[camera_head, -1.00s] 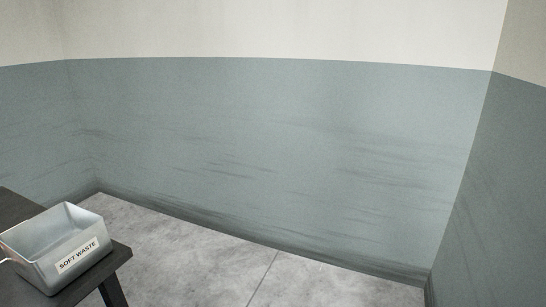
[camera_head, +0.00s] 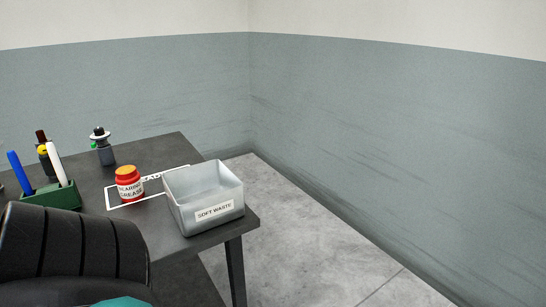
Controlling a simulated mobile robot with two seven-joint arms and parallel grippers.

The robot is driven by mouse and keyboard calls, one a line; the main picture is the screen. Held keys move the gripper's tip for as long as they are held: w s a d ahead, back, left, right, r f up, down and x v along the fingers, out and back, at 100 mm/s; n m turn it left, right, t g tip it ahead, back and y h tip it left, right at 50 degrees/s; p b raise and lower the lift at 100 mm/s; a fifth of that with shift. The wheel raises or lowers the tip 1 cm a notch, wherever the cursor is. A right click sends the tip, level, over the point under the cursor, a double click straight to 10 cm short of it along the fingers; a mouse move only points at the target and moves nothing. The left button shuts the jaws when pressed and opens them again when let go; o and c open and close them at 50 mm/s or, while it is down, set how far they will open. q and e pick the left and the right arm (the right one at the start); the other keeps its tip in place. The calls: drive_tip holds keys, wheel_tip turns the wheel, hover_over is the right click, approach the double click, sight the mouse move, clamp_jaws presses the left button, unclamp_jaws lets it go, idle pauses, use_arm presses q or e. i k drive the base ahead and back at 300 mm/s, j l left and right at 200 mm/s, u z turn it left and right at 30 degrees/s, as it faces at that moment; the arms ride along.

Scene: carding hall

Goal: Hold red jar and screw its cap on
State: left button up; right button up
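I cannot make out a separate cap. Neither of my grippers is in view.
A grey bin labelled "SOFT WASTE" (camera_head: 214,211) stands right of the jar, at the table's (camera_head: 125,159) corner. A black ribbed object (camera_head: 75,243) blocks the lower left. Floor (camera_head: 300,240) at right is clear.

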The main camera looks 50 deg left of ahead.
sight(131, 187)
drive_tip(key=u, duration=3.8)
